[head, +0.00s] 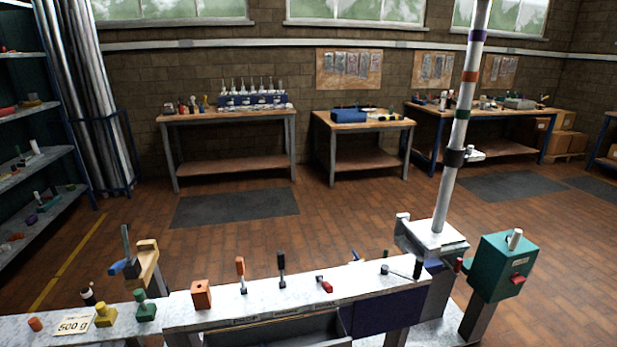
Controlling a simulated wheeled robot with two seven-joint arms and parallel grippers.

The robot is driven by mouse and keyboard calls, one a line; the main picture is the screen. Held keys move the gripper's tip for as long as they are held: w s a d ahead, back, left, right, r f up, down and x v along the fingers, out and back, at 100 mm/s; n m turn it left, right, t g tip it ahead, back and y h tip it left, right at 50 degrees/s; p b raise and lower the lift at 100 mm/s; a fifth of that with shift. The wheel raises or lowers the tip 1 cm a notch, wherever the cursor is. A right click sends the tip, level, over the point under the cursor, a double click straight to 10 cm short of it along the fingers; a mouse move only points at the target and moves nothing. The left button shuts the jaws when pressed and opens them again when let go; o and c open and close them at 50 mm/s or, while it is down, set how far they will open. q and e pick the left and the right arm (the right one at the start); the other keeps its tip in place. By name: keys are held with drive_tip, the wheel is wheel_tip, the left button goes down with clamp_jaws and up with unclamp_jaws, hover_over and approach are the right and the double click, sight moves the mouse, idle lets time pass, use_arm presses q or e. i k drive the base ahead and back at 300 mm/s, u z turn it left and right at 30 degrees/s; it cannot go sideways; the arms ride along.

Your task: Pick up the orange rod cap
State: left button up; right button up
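A small orange cap-like piece (35,324) lies on the pale bench top at the lower left, left of a card reading "500 g". An orange block (201,294) with a dark spot on its face stands farther right on the bench. An upright piece with an orange handle (240,267) stands right of the block. I cannot tell for certain which of these orange things is the rod cap. Neither of my grippers shows in the head view.
The bench (345,285) also holds a yellow weight (105,315), a green weight (146,308) and a black-handled upright piece (281,266). A tall banded mast (451,180) and a green box (502,266) stand at the right. An open drawer is below the bench top.

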sight(33, 323)
drive_tip(key=u, duration=1.8)
drive_tip(key=k, duration=0.5)
drive_tip(key=u, duration=0.45)
drive_tip(key=i, duration=1.1)
drive_tip(key=z, duration=0.7)
drive_tip(key=i, duration=0.4)
drive_tip(key=z, duration=0.35)
